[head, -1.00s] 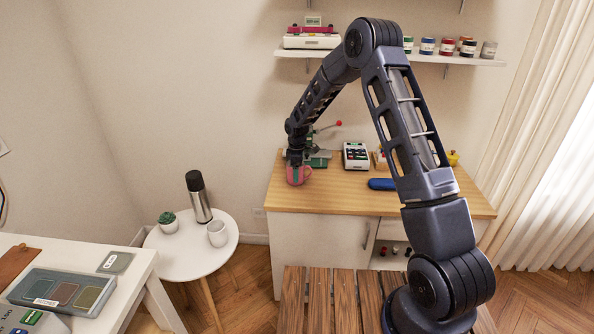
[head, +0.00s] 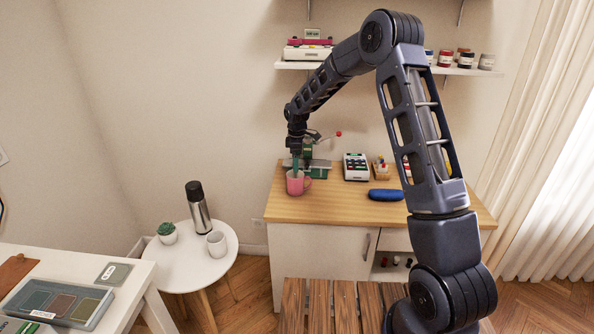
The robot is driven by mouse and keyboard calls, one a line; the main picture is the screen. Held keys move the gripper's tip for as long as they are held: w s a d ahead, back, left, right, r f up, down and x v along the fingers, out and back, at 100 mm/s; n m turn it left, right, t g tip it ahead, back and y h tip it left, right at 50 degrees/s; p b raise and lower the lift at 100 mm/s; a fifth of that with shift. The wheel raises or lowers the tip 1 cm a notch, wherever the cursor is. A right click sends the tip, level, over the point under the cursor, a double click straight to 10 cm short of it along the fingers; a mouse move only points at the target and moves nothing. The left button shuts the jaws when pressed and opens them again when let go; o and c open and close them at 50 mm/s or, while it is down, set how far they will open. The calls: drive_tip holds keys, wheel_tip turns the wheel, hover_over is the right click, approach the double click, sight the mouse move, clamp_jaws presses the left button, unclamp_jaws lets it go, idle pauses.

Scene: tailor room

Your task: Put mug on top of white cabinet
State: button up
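A pink mug (head: 295,185) stands upright near the left end of the wooden top (head: 330,209) of the white cabinet (head: 310,252). My gripper (head: 296,172) points down from above at the mug's rim. Its greenish fingertips overlap the mug's opening, and the opening between them is too small to make out. I cannot tell whether they touch the mug. A second, white mug (head: 216,244) stands on the round white table to the left.
The round table (head: 190,268) also holds a flask (head: 199,209) and a potted plant (head: 167,233). A card terminal (head: 356,167) and a blue case (head: 385,195) are on the cabinet top, right of the pink mug. A shelf (head: 465,71) hangs above.

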drive_tip(key=s+d+r+m+t, duration=0.1)
drive_tip(key=s+d+r+m, duration=0.3)
drive_tip(key=s+d+r, duration=0.6)
drive_tip(key=s+d+r+m+t, duration=0.1)
drive_tip(key=s+d+r+m, duration=0.35)
drive_tip(key=d+r, duration=0.85)
drive_tip(key=s+d+r+m+t, duration=0.1)
drive_tip(key=s+d+m, duration=0.3)
drive_tip(key=s, duration=0.9)
drive_tip(key=s+d+r+m+t, duration=0.1)
drive_tip(key=s+d+m, duration=0.4)
drive_tip(key=s, duration=0.8)
drive_tip(key=d, duration=0.3)
drive_tip(key=shift+s+d+r+t, duration=0.2)
drive_tip(key=shift+d+t, duration=0.1)
drive_tip(key=shift+d, duration=0.1)
